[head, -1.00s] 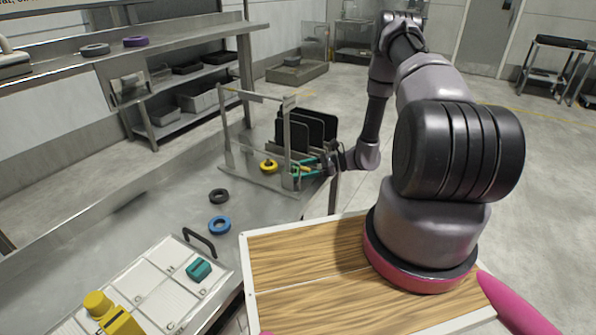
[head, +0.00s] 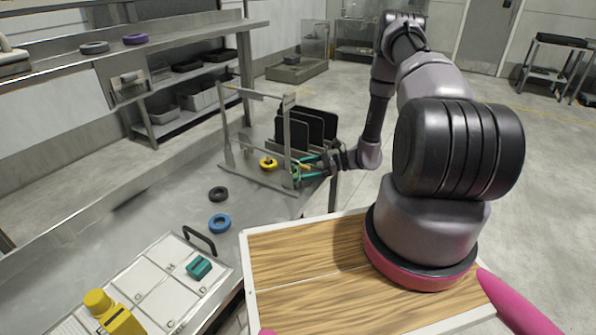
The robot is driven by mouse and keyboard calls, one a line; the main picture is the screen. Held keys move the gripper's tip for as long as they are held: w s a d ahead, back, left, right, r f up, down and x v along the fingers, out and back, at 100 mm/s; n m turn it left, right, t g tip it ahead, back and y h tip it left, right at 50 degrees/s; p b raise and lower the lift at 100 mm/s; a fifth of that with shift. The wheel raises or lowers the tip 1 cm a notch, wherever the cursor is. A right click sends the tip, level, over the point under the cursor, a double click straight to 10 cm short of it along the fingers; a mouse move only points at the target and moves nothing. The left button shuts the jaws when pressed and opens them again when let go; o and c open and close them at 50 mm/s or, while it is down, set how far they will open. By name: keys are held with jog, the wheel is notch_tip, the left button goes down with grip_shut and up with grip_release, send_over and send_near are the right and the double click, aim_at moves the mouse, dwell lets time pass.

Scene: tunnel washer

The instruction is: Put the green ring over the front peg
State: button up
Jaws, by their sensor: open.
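My gripper (head: 306,166) is open at the rack (head: 270,187) on the steel counter, its two teal-green fingers spread around a small tan peg (head: 304,168). A small green patch by the rack's near post, at the fingertips, may be the green ring, but it is too small and too covered to tell from the fingers. I cannot tell whether the ring is around this peg. A yellow ring (head: 268,164) sits around another peg, further left in the rack.
A black ring (head: 218,194) and a blue ring (head: 220,223) lie on the counter. Dark plates (head: 307,130) stand in the rack behind the gripper. The rack's upright posts are close to the fingers. A white tray (head: 150,290) holds a teal block (head: 199,266).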

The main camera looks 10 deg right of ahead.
jog(key=v, duration=1)
jog(key=s+a+r+n+g+h, duration=0.2)
jog(key=r+n+h, duration=0.25)
jog(key=r, duration=0.95)
jog(key=s+a+r+n+g+h, duration=0.25)
jog(key=r+n, duration=0.25)
jog(key=r, duration=0.9)
jog(key=s+a+r+n+t+h, duration=0.1)
jog(key=s+r+n+t+h, duration=0.5)
jog(key=s+r, duration=1.1)
notch_tip(320, 180, up, 3)
jog(key=t, duration=0.2)
jog(key=shift+s+a+f+t+h, duration=0.2)
jog(key=shift+a+t+h, duration=0.1)
jog(key=shift+a+t, duration=0.05)
